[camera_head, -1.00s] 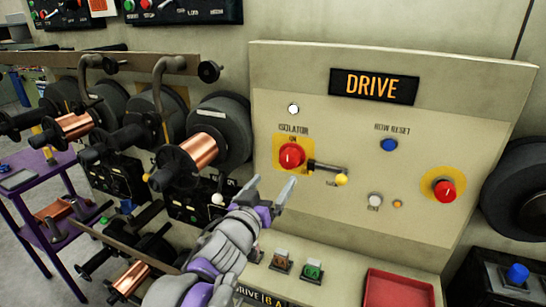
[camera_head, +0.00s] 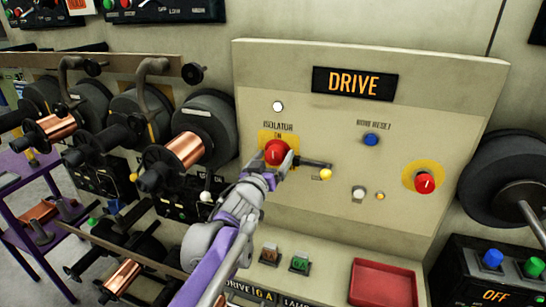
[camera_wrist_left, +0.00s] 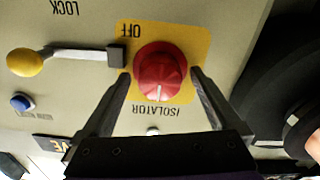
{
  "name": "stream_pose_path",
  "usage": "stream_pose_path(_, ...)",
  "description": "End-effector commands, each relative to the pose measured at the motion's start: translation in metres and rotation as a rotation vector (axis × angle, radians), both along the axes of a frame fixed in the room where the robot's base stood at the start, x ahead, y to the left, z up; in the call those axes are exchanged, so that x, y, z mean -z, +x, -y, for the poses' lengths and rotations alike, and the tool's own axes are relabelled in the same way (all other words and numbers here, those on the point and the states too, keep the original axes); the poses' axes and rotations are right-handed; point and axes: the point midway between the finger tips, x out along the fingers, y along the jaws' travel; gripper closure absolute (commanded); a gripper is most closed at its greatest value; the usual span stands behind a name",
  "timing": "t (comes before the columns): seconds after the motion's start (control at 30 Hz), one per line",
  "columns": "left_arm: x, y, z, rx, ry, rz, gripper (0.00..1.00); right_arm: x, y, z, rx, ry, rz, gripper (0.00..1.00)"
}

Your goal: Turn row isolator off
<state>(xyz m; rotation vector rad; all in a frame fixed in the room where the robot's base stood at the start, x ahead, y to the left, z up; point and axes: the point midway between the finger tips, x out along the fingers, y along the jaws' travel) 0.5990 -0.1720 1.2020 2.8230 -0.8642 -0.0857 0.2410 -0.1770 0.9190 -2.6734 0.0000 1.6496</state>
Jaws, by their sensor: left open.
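The row isolator is a red round knob (camera_head: 276,151) on a yellow plate, on the beige DRIVE panel (camera_head: 330,205). "ISOLATOR" and "ON" are printed above it. In the left wrist view the knob (camera_wrist_left: 160,72) appears upside down, its white mark pointing toward the "ISOLATOR" lettering, away from "OFF". My left gripper (camera_head: 277,172) is open at the knob. In the left wrist view its two fingers (camera_wrist_left: 161,85) stand on either side of the knob; I cannot tell whether they touch it. My right gripper is not in view.
A blue button (camera_head: 371,139), another red knob (camera_head: 425,183) and a red tray (camera_head: 384,284) are to the right. Copper spools (camera_head: 180,150) stand left.

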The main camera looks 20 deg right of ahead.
Motion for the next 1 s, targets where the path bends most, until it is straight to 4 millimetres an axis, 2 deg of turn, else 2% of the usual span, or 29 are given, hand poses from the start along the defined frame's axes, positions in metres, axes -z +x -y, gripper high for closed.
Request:
stream_pose_path(0.13, 0.0002, -0.0002, -0.0001, 0.0, 0.0, 0.0, 0.04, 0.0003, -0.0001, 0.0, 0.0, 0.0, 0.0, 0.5)
stream_pose_path(0.6, 0.0, -0.0004, -0.0004, 0.0, 0.0, 0.0, 0.88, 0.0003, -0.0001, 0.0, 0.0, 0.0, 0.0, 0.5)
stream_pose_path(1.0, -0.0004, -0.0004, -0.0003, 0.0, 0.065, 0.044, 0.9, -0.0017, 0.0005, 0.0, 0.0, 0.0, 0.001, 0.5)
